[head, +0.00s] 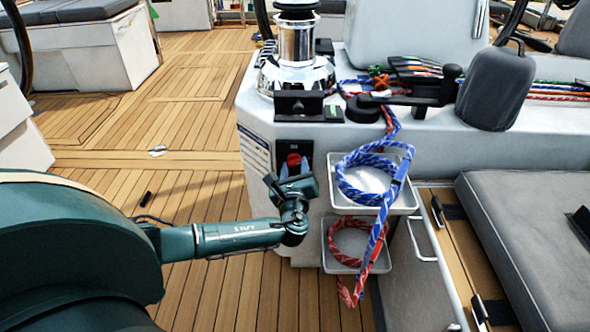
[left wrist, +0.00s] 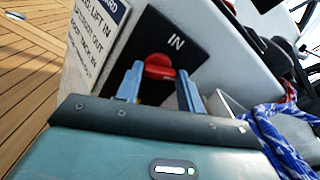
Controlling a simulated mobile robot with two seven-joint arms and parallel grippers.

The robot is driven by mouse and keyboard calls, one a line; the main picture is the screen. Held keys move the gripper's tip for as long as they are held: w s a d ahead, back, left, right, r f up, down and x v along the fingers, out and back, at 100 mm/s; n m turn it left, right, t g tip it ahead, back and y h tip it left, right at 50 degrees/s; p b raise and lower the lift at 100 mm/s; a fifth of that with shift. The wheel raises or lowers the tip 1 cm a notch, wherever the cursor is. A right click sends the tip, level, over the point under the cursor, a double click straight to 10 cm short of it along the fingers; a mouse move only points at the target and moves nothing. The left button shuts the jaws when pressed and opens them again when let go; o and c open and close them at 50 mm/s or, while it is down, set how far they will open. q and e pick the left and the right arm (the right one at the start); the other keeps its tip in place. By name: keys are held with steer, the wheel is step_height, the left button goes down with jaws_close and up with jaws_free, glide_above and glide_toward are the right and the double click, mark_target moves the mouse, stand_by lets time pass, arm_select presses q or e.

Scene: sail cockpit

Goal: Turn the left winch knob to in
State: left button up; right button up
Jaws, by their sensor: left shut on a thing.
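The red winch knob (head: 293,160) sits on a black panel (head: 294,146) on the front of the white console. In the left wrist view the red knob (left wrist: 159,67) is below the word "IN" on the black panel (left wrist: 190,40). My left gripper (head: 294,168) has its blue fingers on either side of the knob and is shut on it. The fingers also show in the left wrist view (left wrist: 158,84). The lower part of the knob is hidden by the gripper. My right gripper is not in view.
Right of the knob, an upper tray (head: 408,205) holds blue rope (head: 350,190), and a lower tray (head: 330,262) holds red rope (head: 338,238). A chrome winch (head: 297,45) stands above the panel. Wooden deck (head: 205,95) lies open to the left.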

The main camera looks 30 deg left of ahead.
arm_select(q)
steer(key=shift+f+n+b, duration=0.15)
steer(key=shift+n+b, duration=0.15)
steer(key=shift+n, duration=0.7)
steer(key=n+b, duration=0.1)
steer(key=n, duration=0.1)
steer(key=shift+n, duration=0.4)
steer(key=n+b, duration=0.3)
steer(key=n, duration=0.1)
steer(key=shift+s+a, duration=0.1)
steer(key=shift+a, duration=0.05)
steer(key=shift+n+b, duration=1.15)
steer(key=shift+n, duration=1.05)
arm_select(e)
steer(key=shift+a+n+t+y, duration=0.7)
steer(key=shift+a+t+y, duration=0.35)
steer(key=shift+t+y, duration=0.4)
arm_select(q)
steer(key=shift+n, duration=0.3)
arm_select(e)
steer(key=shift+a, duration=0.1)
arm_select(q)
steer(key=o, duration=1)
steer(key=shift+r, duration=0.2)
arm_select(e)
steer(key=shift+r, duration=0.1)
arm_select(q)
steer(key=shift+s, duration=0.1)
